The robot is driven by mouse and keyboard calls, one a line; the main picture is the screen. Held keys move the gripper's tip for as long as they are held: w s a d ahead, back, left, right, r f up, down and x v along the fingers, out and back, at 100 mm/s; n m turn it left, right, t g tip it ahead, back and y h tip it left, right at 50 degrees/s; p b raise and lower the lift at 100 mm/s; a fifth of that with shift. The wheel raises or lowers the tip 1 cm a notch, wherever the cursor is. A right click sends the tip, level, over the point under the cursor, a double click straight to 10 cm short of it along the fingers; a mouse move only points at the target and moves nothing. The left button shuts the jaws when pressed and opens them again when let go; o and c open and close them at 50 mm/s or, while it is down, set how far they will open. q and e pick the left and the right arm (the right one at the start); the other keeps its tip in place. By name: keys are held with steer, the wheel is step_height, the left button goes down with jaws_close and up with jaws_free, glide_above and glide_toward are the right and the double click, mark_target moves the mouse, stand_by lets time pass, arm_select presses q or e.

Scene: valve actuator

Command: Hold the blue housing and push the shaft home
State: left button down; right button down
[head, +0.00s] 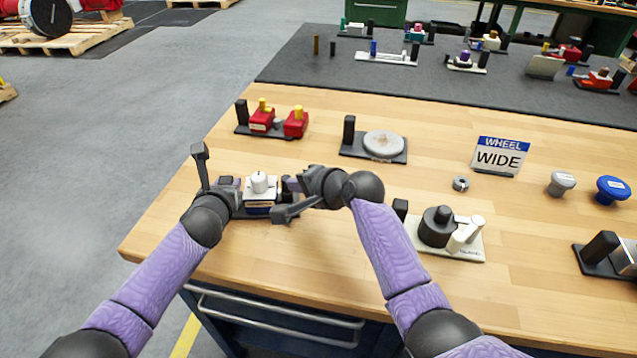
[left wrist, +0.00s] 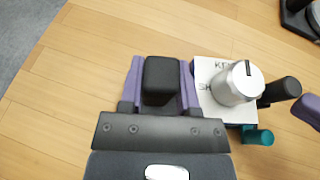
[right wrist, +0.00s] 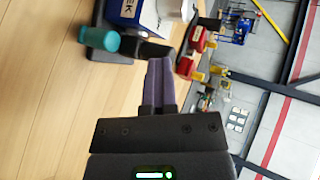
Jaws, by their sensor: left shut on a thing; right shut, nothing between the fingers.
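My left gripper (left wrist: 161,82) is shut on an upright black block (left wrist: 162,75) beside the housing. A black shaft (left wrist: 281,91) sticks out of the housing's opposite side. My right gripper (right wrist: 160,68) is shut and empty, its fingertips close to the shaft's end; contact cannot be told. A teal cylinder (right wrist: 100,40) stands beside the housing.
A red-blocked fixture (head: 262,121) and a grey round disc (head: 384,144) stand behind. A black round fixture (head: 437,226) stands right of my right arm.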

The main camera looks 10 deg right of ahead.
arm_select(q)
steer(key=shift+s+f, duration=0.1)
steer(key=shift+f, duration=0.2)
arm_select(e)
steer(key=s+d, duration=0.2)
steer(key=s, duration=0.1)
steer(key=shift+s+f, duration=0.1)
arm_select(q)
steer(key=c, duration=0.7)
jaws_free()
steer(key=o, duration=0.4)
steer(key=shift+o, duration=0.3)
steer(key=shift+r, duration=0.15)
arm_select(e)
steer(key=v, duration=1)
steer(key=shift+d, duration=0.3)
arm_select(q)
steer(key=shift+r, duration=0.1)
